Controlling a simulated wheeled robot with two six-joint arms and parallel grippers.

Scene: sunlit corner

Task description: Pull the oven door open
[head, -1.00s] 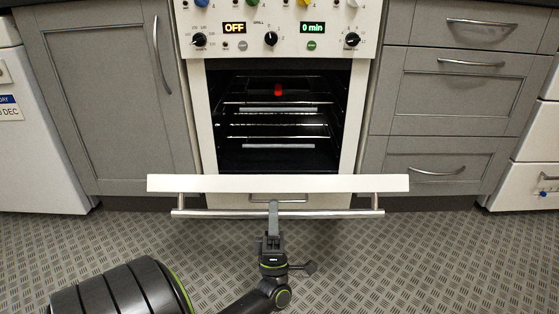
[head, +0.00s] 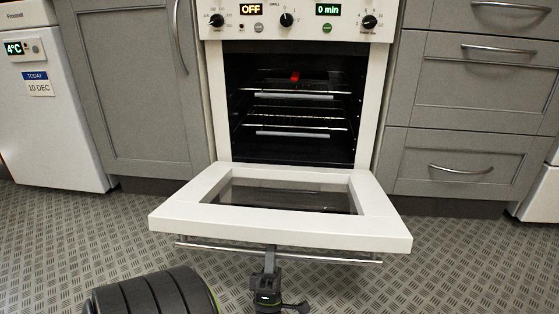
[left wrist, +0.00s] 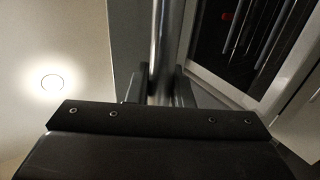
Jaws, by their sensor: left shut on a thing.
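The white oven (head: 376,105) stands in the middle of the head view with its dark cavity exposed. Its door (head: 280,226) is swung down and slopes towards me, with the inner glass facing up. The metal handle bar (head: 330,260) runs along the door's front edge, below it. My left gripper (head: 270,257) is shut on the handle near its middle. In the left wrist view the handle (left wrist: 163,45) runs up from between the fingers, which are partly hidden by the gripper body. My right gripper is not in view.
Grey cupboards (head: 130,90) and drawers (head: 475,95) flank the oven. A white fridge (head: 50,110) stands at the left. Wire racks (head: 295,120) sit inside the oven. The patterned metal floor (head: 450,260) around the door is clear.

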